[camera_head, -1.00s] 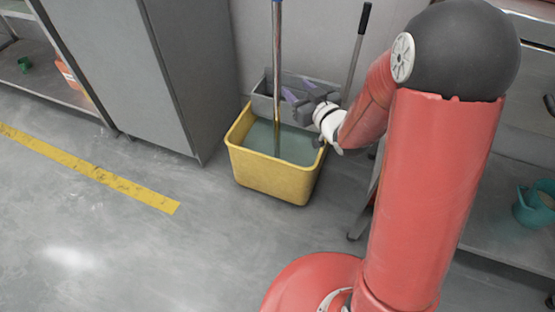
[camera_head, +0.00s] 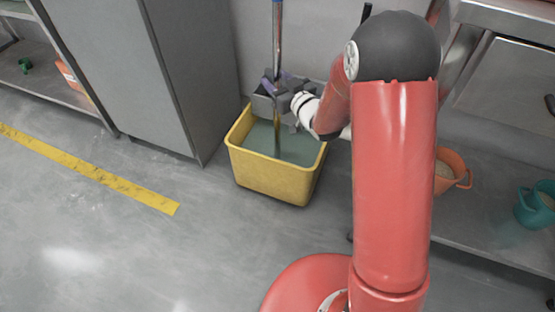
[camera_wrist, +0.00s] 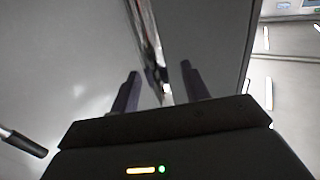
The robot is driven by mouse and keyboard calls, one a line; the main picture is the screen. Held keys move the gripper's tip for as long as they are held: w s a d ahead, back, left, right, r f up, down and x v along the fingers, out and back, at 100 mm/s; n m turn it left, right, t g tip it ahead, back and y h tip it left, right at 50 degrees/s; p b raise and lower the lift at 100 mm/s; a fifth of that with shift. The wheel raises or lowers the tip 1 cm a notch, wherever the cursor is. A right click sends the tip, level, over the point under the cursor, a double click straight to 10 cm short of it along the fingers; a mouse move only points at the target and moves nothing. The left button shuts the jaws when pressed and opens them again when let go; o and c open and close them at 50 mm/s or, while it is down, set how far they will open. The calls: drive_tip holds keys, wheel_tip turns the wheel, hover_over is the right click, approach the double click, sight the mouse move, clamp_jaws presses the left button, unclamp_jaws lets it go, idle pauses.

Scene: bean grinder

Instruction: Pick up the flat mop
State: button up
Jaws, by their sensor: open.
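The flat mop's shiny metal pole (camera_head: 277,38) stands nearly upright in a yellow bucket (camera_head: 270,178) of greenish water. Its lower end is under the water and its head cannot be made out. My gripper (camera_head: 275,80) is at the pole, above the bucket's back rim. In the wrist view, my open gripper (camera_wrist: 160,72) has one finger on each side of the pole (camera_wrist: 147,35), which appears to run between them. I cannot tell whether either finger touches it.
A second handle with a black grip (camera_head: 366,12) leans behind the bucket; its grip also shows in the wrist view (camera_wrist: 24,144). A grey cabinet (camera_head: 180,80) stands left. A shelf at right holds an orange pot (camera_head: 452,172) and a teal pot (camera_head: 535,205). The left floor is clear.

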drive_tip(key=shift+c, duration=0.3)
clamp_jaws()
drive_tip(key=shift+r, duration=0.1)
